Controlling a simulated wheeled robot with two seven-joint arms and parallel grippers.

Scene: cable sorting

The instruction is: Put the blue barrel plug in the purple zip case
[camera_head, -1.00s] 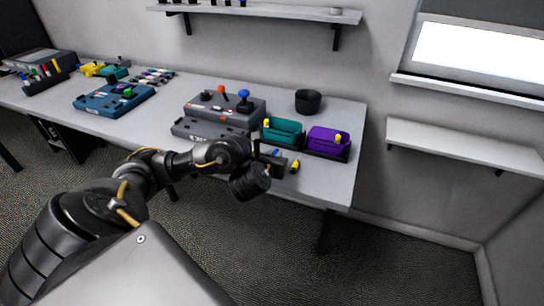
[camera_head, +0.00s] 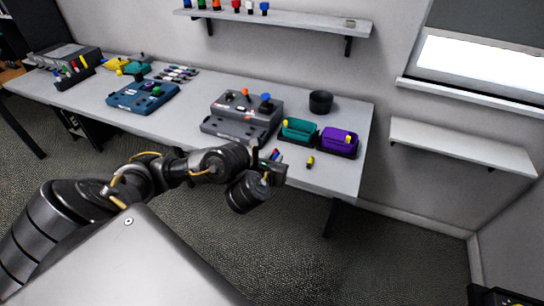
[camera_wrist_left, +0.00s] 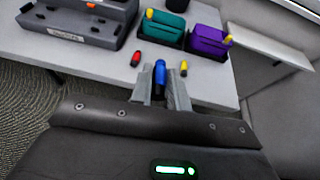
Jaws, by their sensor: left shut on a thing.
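My left gripper (camera_wrist_left: 160,92) is shut on the blue barrel plug (camera_wrist_left: 160,74), which stands up between the two fingers in the left wrist view. In the head view the gripper (camera_head: 275,168) is near the table's front edge, and the plug shows only as a small blue spot. The purple zip case (camera_head: 338,142) stands to the right of the teal case and beyond my gripper; it also shows in the left wrist view (camera_wrist_left: 209,42). A small yellow piece sits at its edge. My right gripper is not in view.
A teal case (camera_head: 298,129) stands left of the purple one. A red plug (camera_wrist_left: 136,58) and a yellow plug (camera_wrist_left: 184,67) lie on the table (camera_wrist_left: 217,84) either side of the held plug. A grey device (camera_head: 240,115) and a black cup (camera_head: 320,102) stand behind.

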